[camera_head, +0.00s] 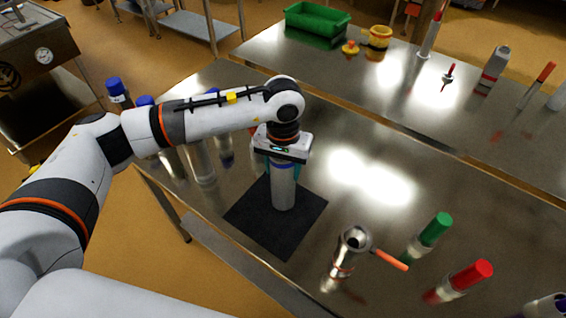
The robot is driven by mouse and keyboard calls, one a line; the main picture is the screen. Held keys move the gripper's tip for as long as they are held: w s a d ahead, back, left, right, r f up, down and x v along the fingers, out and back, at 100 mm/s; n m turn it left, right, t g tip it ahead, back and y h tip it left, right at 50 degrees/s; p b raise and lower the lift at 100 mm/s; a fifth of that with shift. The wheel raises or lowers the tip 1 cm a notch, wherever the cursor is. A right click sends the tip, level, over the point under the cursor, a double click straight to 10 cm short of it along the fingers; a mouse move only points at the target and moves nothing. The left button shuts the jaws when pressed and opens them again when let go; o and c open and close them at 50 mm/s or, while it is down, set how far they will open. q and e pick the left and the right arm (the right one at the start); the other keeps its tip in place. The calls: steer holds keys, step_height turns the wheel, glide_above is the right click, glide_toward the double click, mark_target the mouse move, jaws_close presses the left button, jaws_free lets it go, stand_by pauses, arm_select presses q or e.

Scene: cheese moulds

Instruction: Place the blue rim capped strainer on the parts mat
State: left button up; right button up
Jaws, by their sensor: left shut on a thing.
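The blue rim capped strainer (283,192) is a pale grey upright cylinder with a blue band near its top. My left gripper (283,165) points down from above and is shut on its upper end, which the gripper partly hides. The strainer is over the middle of the black square parts mat (262,232). Its base looks at or very near the mat surface; I cannot tell whether it touches. My right gripper is not in view.
A metal pot with an orange handle (352,240), a green-capped bottle (428,236) and a red-capped bottle (462,280) stand right of the mat. Blue-capped bottles (118,93) are left, behind my arm. A green bin (317,20) is on the back table.

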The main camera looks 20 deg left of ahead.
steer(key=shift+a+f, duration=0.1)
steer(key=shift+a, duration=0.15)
arm_select(q)
steer(key=shift+f, duration=0.15)
steer(key=o, duration=1.1)
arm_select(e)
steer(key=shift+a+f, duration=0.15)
